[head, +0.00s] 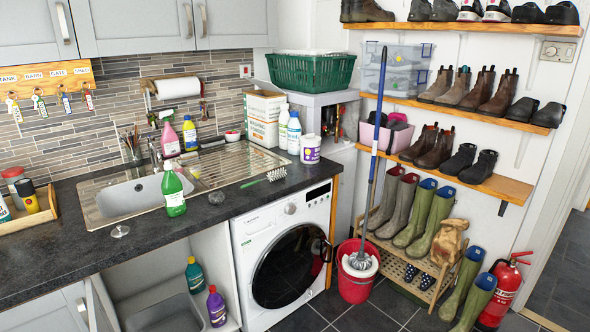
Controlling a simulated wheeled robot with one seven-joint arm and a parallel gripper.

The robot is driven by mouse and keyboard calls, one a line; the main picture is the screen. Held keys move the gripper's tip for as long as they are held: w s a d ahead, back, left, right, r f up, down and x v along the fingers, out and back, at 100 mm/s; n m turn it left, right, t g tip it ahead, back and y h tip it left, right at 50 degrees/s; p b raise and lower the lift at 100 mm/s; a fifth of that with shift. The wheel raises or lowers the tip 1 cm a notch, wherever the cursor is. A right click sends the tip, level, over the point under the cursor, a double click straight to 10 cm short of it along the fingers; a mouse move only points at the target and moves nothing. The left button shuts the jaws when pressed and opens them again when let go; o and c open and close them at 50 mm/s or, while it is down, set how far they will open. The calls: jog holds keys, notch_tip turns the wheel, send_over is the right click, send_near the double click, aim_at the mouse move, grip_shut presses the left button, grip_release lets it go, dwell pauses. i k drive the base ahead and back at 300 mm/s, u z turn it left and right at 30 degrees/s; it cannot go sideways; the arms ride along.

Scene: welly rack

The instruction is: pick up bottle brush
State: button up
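The bottle brush (276,174) looks to be the small bristled brush lying on the dark worktop (236,207), at the front right edge of the sink's drainer. Its pale bristled head points right and its thin green handle runs left towards the drainer. It lies above the washing machine, close to the worktop's front edge. Nothing covers it. My gripper is not in this view.
A green spray bottle (173,190) and a grey scourer (217,197) stand left of the brush. A white tub (310,149) stands behind right. The washing machine (285,250) is below. A mop (371,160) leans in a red bucket (356,283) further right.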

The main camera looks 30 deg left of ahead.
aim_at(275, 175)
jog(key=u, duration=0.05)
jog(key=i, duration=1.5)
jog(key=u, duration=0.8)
jog(key=i, duration=0.75)
jog(key=u, duration=1.65)
jog(key=i, duration=1.1)
jog(key=u, duration=0.3)
